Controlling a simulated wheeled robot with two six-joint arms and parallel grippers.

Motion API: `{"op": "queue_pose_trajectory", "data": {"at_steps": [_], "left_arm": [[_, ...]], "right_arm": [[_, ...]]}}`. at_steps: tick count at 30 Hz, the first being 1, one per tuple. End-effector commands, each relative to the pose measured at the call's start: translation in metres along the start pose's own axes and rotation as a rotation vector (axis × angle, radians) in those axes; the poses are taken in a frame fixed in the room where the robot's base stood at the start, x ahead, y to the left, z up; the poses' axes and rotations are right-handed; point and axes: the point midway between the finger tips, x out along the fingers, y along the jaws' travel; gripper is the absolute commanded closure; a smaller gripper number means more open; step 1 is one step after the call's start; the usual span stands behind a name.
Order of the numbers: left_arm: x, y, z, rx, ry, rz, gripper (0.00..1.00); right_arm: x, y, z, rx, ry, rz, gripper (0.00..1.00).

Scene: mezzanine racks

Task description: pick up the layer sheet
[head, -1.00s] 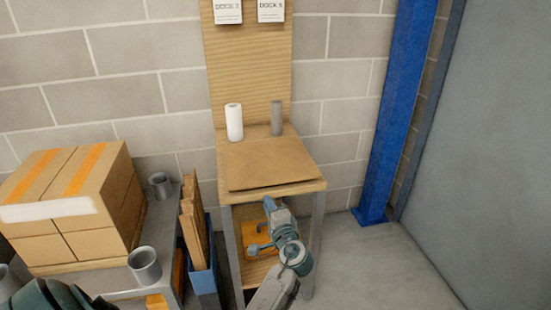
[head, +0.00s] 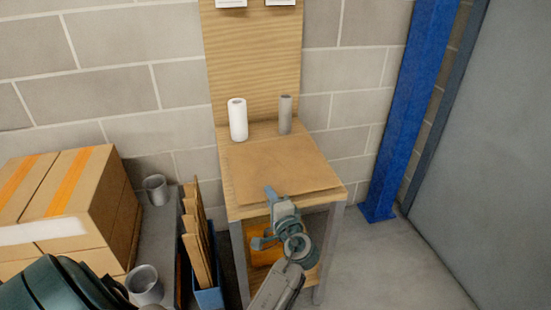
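The layer sheet (head: 275,165) is a thin brown cardboard sheet. It lies flat on the wooden top of a small bench (head: 232,209), with its front edge close to the bench's front edge. My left gripper (head: 262,217) is in front of the bench's front edge, with its two fingers spread apart and nothing between them. The upper finger overlaps the front edge of the sheet in the picture; I cannot tell whether it touches. My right gripper is not in view.
A white roll (head: 238,120) and a grey roll (head: 285,115) stand behind the sheet. An orange item (head: 258,253) sits on the lower shelf. To the left are stacked cartons (head: 75,205), grey cups (head: 145,283) and a blue bin (head: 209,297) of cardboard. A blue post (head: 405,110) stands right.

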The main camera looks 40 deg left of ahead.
Motion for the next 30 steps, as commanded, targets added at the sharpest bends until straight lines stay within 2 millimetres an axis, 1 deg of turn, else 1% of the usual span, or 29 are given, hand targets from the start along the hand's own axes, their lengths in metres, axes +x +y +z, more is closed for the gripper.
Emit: {"op": "queue_pose_trajectory", "data": {"at_steps": [3, 8, 9, 10, 11, 21, 23, 26, 28, 30], "left_arm": [[-0.002, 0.001, 0.001, 0.000, -0.002, 0.001, 0.83], [-0.002, 0.000, 0.001, 0.000, -0.002, 0.001, 0.83], [-0.002, 0.000, 0.001, 0.000, -0.002, 0.001, 0.91], [-0.002, 0.000, 0.001, 0.000, -0.002, 0.001, 0.96], [-0.002, 0.000, 0.001, 0.000, -0.002, 0.001, 1.00], [-0.001, -0.002, 0.001, -0.002, -0.002, 0.000, 1.00], [-0.001, -0.006, 0.001, -0.002, -0.002, -0.001, 1.00], [-0.001, -0.021, 0.001, -0.005, -0.002, -0.001, 1.00], [-0.001, -0.035, 0.001, -0.007, -0.003, -0.003, 1.00], [-0.001, -0.051, 0.001, -0.008, -0.003, -0.002, 1.00]], "right_arm": [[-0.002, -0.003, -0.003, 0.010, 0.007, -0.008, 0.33], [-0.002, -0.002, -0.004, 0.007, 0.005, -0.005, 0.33], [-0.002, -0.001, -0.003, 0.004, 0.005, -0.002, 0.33], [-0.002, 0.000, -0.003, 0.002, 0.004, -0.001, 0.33], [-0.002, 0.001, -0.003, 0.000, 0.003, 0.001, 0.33], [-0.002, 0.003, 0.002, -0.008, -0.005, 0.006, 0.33], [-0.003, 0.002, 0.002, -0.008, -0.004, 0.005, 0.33], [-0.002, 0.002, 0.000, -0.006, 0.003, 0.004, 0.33], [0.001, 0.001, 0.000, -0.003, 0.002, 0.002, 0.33], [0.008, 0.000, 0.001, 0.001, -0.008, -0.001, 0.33]]}}
